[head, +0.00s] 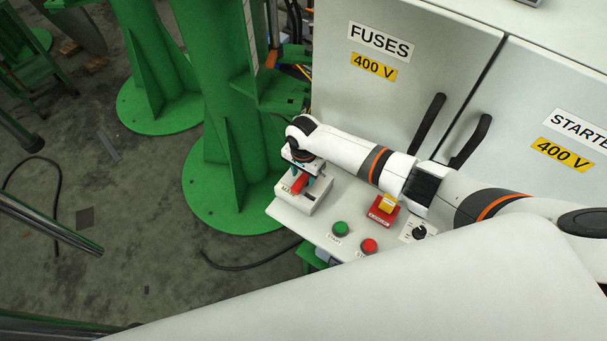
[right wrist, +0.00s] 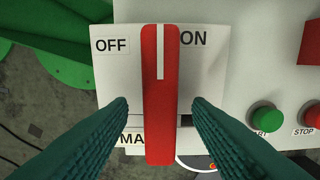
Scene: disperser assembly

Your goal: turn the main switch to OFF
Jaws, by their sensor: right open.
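The main switch is a red handle (right wrist: 160,110) with a white line, on a white box (head: 309,203) at the left end of the control shelf. In the right wrist view its white line points up, between the OFF label (right wrist: 111,45) and the ON label (right wrist: 193,39), nearer ON. The handle also shows in the head view (head: 299,184). My right gripper (right wrist: 160,104) is open, with one green finger on each side of the handle and a gap on both sides. The fingers partly hide the lettering below. My left gripper is not in view.
On the shelf are a green START button (head: 340,229), a red button (head: 369,246), a red-and-yellow switch (head: 384,208) and a black knob (head: 419,233). White cabinets (head: 400,70) stand behind. Green columns (head: 215,100) stand to the left.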

